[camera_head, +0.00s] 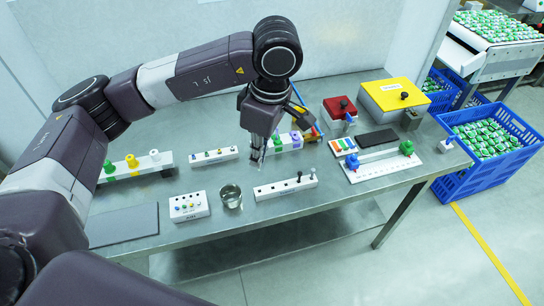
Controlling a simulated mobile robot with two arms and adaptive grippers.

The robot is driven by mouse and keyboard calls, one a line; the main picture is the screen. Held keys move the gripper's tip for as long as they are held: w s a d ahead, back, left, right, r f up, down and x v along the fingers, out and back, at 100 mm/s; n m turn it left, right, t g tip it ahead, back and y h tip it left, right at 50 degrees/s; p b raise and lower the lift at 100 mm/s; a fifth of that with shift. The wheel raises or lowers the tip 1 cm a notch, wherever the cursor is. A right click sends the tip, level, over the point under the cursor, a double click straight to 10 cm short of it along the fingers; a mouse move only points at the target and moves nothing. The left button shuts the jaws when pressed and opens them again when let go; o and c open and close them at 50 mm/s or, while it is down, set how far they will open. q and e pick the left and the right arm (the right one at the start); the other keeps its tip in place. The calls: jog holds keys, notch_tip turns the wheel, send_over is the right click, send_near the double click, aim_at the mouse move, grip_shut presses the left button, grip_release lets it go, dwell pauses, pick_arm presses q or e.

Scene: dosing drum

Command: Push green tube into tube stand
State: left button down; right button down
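My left gripper (259,162) points down over the middle of the steel table. Its slim metal fingers are small and close together, and I cannot tell whether they are apart or hold anything. Just right of and behind it is a white stand (289,146), partly covered by the gripper. A green tube (276,139) and a purple tube (297,137) show upright at this stand. How deep the green tube sits, and whether the gripper touches it, cannot be made out. My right gripper is not in view.
A glass beaker (231,197), a white socket box (189,206) and a white rail with black knobs (286,187) stand in front. A knob rail (132,167) is at left. A yellow-lidded box (396,96) and red box (340,108) are behind right.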

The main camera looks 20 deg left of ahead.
pick_arm(q)
jog(key=w+f+n+h, duration=0.1)
jog(key=f+n, duration=0.2)
jog(key=n, duration=0.8)
jog(key=w+d+f+n+h+p, duration=0.1)
jog(key=f+n, duration=0.3)
jog(key=n, duration=0.8)
jog(key=w+d+f+n+h+p, duration=0.1)
jog(key=f+n, duration=0.3)
jog(key=n, duration=0.7)
jog(key=shift+w+n+g+h, duration=0.3)
jog(key=shift+w+n, duration=0.1)
jog(key=shift+w, duration=0.35)
jog(key=shift+a+f+b, duration=0.1)
jog(key=shift+f+b, duration=0.25)
jog(key=shift+f, duration=0.3)
